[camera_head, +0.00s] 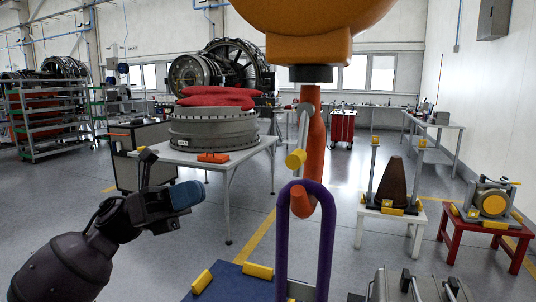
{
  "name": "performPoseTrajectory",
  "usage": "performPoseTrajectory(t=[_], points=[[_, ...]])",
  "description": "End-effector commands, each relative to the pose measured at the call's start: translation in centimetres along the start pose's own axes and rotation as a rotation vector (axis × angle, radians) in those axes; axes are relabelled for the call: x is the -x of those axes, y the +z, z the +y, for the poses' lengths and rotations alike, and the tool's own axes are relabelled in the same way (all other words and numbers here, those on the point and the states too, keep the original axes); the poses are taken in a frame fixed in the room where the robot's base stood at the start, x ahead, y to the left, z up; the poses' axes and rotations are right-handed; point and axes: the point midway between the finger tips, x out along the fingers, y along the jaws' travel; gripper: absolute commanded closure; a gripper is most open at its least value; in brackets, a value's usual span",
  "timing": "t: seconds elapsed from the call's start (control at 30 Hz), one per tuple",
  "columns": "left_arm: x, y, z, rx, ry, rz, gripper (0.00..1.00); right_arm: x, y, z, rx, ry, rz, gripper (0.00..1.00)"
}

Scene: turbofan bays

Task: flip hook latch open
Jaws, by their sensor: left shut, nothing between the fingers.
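A large orange crane hook (314,150) hangs from an orange block at the top centre, its tip (302,205) curling up on the left. The hook latch is a grey bar (303,125) with a yellow end (295,159). It slants down from the shank over the hook's mouth; its yellow end is above the tip, with a visible gap. A purple loop (325,235) passes through the hook's bowl. My left gripper (187,195), dark with a blue end, is shut and empty, left of and below the latch, well apart from it. My right gripper is out of view.
A white table (230,165) with a grey ring casing (213,128) and red covers stands behind the left gripper. A white stand (388,218) and a red stand (485,232) are on the right.

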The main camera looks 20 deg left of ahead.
Motion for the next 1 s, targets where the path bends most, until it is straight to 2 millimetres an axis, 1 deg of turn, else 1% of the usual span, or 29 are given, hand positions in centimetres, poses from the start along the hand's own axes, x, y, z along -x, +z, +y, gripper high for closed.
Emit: performPoseTrajectory(t=[0.03, 0.1, 0.23, 0.33, 0.53, 0.73, 0.87, 1.0], points=[[-1.0, 1.2, -1.3, -0.092, -0.037, 0.073, 1.0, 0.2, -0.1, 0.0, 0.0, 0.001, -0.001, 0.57], [-1.7, 2.1, -2.6, -0.192, -0.078, 0.154, 1.0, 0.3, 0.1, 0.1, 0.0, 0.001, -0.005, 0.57], [-2.3, 2.9, -4.0, -0.299, -0.122, 0.242, 1.0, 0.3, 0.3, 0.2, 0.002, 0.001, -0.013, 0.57], [-2.5, 3.0, -4.3, -0.327, -0.134, 0.265, 1.0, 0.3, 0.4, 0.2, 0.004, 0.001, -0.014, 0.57], [-2.5, 3.0, -4.3, -0.326, -0.135, 0.265, 1.0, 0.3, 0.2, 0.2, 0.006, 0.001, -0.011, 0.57], [-2.8, 2.9, -4.3, -0.325, -0.135, 0.263, 1.0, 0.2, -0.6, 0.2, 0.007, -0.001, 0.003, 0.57], [-4.1, 2.7, -4.5, -0.324, -0.136, 0.263, 1.0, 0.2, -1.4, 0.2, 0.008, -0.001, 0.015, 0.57], [-6.3, 2.1, -4.8, -0.325, -0.138, 0.263, 1.0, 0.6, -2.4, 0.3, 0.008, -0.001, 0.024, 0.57]])
